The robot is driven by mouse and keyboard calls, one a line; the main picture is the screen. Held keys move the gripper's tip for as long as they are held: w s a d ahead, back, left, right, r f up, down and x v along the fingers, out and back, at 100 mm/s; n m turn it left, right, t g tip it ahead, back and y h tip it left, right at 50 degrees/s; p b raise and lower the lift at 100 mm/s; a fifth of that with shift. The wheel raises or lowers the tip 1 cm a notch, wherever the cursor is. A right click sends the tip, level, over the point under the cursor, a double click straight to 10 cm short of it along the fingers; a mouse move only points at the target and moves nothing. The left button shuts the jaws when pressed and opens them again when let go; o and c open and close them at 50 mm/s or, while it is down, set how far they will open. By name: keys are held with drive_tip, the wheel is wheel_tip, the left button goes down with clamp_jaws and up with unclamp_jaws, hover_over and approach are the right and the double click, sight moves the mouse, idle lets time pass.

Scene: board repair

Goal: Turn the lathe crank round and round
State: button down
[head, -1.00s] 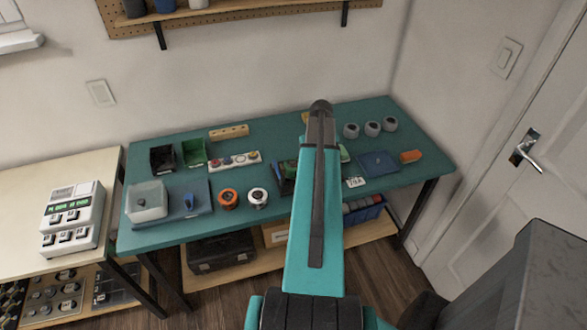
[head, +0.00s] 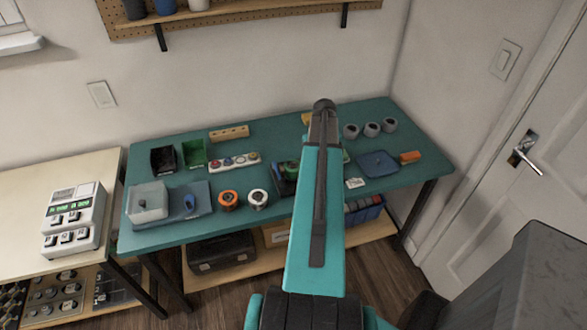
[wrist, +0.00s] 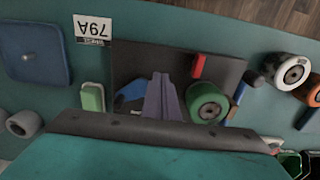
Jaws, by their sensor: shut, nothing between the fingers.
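I cannot make out which part is the crank. In the head view the green wheel (head: 291,168) shows just left of my arm, which hides much of the lathe. My gripper (wrist: 161,84) is shut and empty. Its fingers appear over the plate, between the blue part and the green wheel. I cannot tell if they touch anything. The head view hides the gripper behind my arm.
Grey rings (head: 371,128) stand at the back right.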

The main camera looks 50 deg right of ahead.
wheel_tip(320, 180, up, 5)
drive_tip(key=shift+f+p, duration=0.2)
drive_tip(key=shift+p, duration=0.95)
drive_tip(key=shift+f, duration=0.1)
